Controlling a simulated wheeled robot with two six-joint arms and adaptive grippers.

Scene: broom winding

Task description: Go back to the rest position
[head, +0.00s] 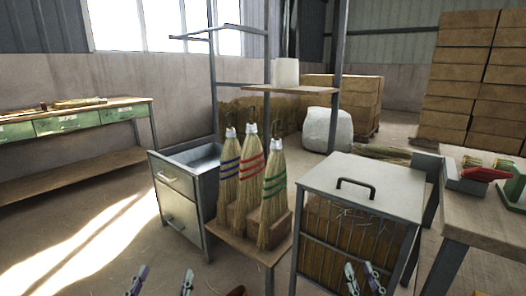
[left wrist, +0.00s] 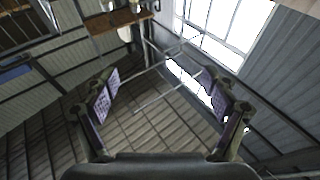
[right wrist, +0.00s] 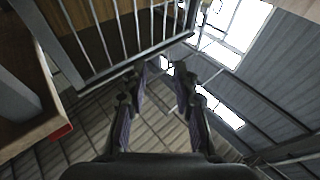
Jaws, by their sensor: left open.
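My left gripper (head: 162,281) is at the bottom edge of the head view, empty, with its fingers wide apart. In the left wrist view the gripper (left wrist: 158,82) has nothing between its pads. My right gripper (head: 362,277) is at the bottom edge in front of the metal bin. In the right wrist view the gripper (right wrist: 162,72) has its fingertips apart by a narrower gap, with nothing between them. Three brooms with blue (head: 229,170), red (head: 249,168) and green (head: 273,190) bands stand upright in a wooden holder (head: 240,219), clear of both grippers.
A lidded metal bin (head: 364,187) with barred sides stands right of the brooms. A workbench (head: 484,221) with red and green tools is at the right. A drawer cabinet (head: 180,200) stands left of the brooms. A green-drawered bench (head: 75,121) is at the far left.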

